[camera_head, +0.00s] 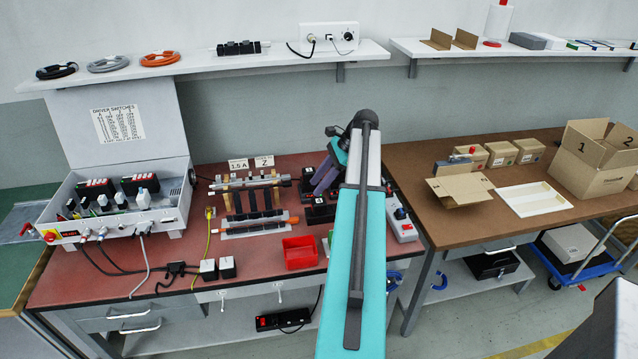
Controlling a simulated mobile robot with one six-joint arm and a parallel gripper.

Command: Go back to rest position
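My arm, teal and grey, reaches from the bottom middle up over the right part of the red-topped workbench (140,262). Its far end bends down to the left, where my gripper (322,188) shows small and dark over black blocks at the bench's right side. The fingers are too small and partly hidden to tell whether they are open or hold anything. A wooden rack (228,202) holding a grey bar-shaped tool stands left of the gripper. An orange-tipped tool (285,221) lies in front of the rack.
A red bin (299,252) sits at the bench's front, left of my arm. An open control box (115,205) with cables is at left. A shelf (200,66) runs above. The brown table (450,228) at right holds cartons and a white tray (533,198).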

